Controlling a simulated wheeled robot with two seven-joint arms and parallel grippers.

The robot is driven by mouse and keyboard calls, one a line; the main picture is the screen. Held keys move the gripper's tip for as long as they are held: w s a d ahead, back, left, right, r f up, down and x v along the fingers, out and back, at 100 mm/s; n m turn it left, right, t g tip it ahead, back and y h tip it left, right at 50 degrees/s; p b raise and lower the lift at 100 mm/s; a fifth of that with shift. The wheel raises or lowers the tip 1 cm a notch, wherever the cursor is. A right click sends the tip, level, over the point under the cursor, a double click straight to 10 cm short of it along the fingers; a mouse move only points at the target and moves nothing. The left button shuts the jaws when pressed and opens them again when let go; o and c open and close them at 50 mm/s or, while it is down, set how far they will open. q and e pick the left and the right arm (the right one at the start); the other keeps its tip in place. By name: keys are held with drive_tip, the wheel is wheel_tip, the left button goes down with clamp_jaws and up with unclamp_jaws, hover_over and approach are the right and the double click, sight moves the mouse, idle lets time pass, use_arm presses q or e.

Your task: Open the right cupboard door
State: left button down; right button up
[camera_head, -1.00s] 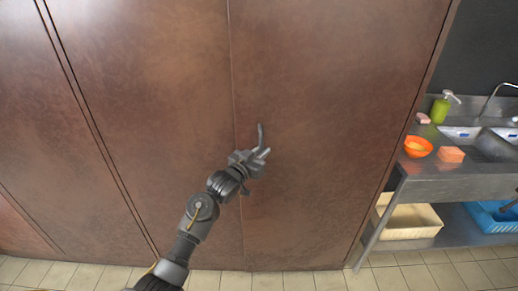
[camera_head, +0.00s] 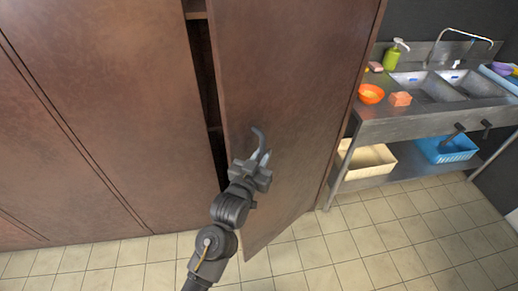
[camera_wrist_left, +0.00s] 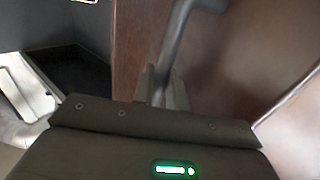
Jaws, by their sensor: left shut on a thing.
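The right cupboard door (camera_head: 290,90) is brown and stands partly open, with a dark gap along its left edge showing shelf edges inside. Its curved grey handle (camera_head: 258,137) sticks out near that edge. My left gripper (camera_head: 262,160) is shut on the handle. In the left wrist view the handle (camera_wrist_left: 183,38) runs down between the fingers of my left gripper (camera_wrist_left: 162,88), in front of the brown door. The lower part of the handle is hidden by the gripper. My right gripper is not in view.
A cream crate (camera_head: 366,163) and a blue crate (camera_head: 447,149) sit below. The tiled floor in front is clear.

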use_arm(q)
drive_tip(key=shift+r, duration=0.1)
drive_tip(key=c, duration=1.8)
unclamp_jaws()
drive_tip(key=shift+w+d, duration=0.15)
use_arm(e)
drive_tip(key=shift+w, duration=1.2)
use_arm(q)
drive_tip(key=shift+b+v, duration=1.55)
drive_tip(key=shift+v, duration=3.85)
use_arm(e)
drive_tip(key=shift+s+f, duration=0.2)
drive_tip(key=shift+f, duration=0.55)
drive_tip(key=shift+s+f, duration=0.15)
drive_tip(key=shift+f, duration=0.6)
